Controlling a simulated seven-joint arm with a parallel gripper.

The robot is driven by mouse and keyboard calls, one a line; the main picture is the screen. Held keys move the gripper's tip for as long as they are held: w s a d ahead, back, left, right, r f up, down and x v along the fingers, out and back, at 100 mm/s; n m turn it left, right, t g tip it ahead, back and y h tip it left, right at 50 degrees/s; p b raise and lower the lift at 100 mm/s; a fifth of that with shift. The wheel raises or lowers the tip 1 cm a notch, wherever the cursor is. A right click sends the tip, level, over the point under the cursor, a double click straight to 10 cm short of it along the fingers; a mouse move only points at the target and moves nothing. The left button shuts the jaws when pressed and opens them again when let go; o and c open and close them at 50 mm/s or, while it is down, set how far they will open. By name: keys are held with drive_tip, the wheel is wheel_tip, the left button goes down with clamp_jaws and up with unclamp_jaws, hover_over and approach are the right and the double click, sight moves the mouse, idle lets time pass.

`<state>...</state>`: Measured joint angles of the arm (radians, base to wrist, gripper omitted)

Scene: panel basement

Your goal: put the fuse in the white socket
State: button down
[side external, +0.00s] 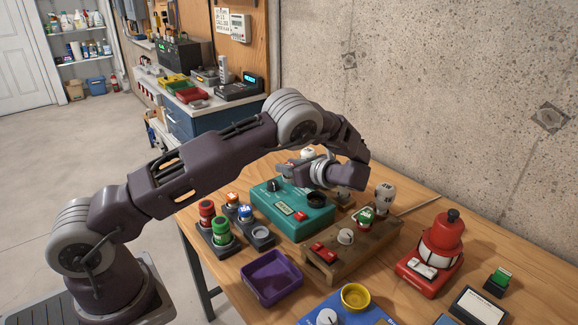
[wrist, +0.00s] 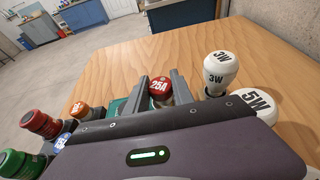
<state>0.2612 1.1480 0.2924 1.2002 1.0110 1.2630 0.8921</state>
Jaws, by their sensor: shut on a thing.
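My gripper (wrist: 161,92) is shut on a red-topped fuse marked 25A (wrist: 159,86), which stands between the two fingers in the wrist view. In the side view my gripper (side external: 290,172) is above the back of the teal box (side external: 305,222), and the held fuse cannot be made out there. A white round part (side external: 345,236) sits on the wooden block (side external: 322,268). Another white round part (side external: 326,317) sits on the blue board (side external: 352,306). I cannot tell which of these is the white socket.
Red (side external: 206,212), green (side external: 221,230), orange (side external: 232,198) and blue (side external: 245,212) topped fuses stand in grey holders left of the teal box. White bulbs marked 3W (wrist: 220,72) and 5W (wrist: 255,105) stand right of my gripper. A purple tray (side external: 271,277) and red lantern-like device (side external: 438,250) stand nearby.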

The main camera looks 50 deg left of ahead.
drive_tip(key=shift+f, duration=0.5)
drive_tip(key=c, duration=1.4)
unclamp_jaws()
drive_tip(key=shift+o, duration=0.2)
drive_tip(key=shift+v, duration=5.55)
